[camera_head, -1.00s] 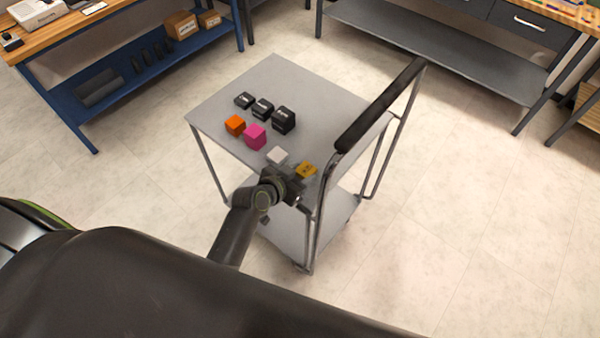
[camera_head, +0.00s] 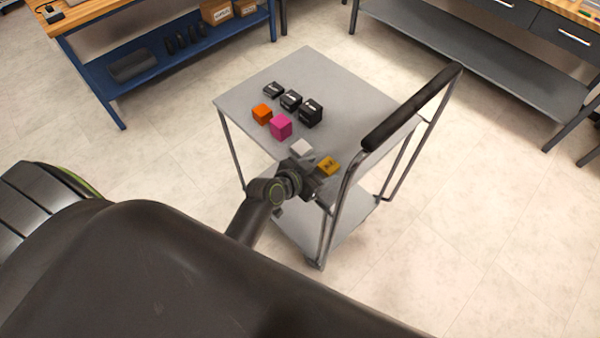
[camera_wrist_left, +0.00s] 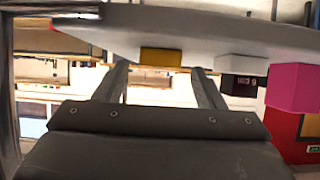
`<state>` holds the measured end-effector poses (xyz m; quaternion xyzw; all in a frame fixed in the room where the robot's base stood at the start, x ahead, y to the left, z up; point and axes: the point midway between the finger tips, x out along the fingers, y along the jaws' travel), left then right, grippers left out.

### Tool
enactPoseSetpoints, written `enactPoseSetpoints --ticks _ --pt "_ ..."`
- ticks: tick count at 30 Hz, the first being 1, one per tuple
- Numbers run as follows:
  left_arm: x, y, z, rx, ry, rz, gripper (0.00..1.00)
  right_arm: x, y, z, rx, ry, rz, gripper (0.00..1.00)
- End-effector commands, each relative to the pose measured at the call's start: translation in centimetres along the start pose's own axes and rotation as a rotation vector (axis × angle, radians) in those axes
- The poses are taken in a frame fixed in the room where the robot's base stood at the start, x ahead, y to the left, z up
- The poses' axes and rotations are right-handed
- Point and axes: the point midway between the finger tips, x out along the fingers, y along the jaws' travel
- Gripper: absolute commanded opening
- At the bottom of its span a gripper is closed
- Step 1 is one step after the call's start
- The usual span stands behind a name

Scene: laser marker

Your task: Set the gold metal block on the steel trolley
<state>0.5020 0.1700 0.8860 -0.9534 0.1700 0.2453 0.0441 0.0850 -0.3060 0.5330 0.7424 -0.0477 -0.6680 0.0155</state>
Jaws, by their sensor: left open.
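The gold metal block (camera_head: 328,166) rests on the top of the grey steel trolley (camera_head: 335,100), near its front right corner beside the handle. In the left wrist view, which looks upside down, the gold block (camera_wrist_left: 160,56) touches the trolley top (camera_wrist_left: 190,30). My left gripper (camera_head: 316,176) is at the trolley's near edge, just left of the gold block. In the left wrist view its two fingers (camera_wrist_left: 160,82) are spread apart and empty, with the block beyond them and lined up with the gap. My right gripper is not in view.
A white block (camera_head: 301,148), a pink block (camera_head: 281,126), an orange block (camera_head: 262,114) and black blocks (camera_head: 290,101) share the trolley top. The trolley's black handle (camera_head: 412,108) rises at the right. Benches stand behind; the floor at right is clear.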

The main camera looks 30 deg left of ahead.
Motion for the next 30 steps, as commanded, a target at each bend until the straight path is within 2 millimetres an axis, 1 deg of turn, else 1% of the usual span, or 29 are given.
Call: enactPoseSetpoints --ticks 1,9,15,21,30 --pt "-0.8 0.0 0.2 0.000 -0.001 -0.001 0.63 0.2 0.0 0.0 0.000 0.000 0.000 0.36" --pt "-5.4 -0.1 0.2 0.002 0.000 -0.001 0.63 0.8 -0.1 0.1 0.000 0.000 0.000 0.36" --pt "-8.3 0.0 0.1 0.002 0.000 0.000 0.63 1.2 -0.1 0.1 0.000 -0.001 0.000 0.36" --pt "-9.9 0.0 0.0 0.002 0.000 0.001 0.63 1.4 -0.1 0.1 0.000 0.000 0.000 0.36" --pt "-10.2 0.0 0.0 0.001 -0.001 0.001 0.63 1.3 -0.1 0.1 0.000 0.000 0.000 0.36"
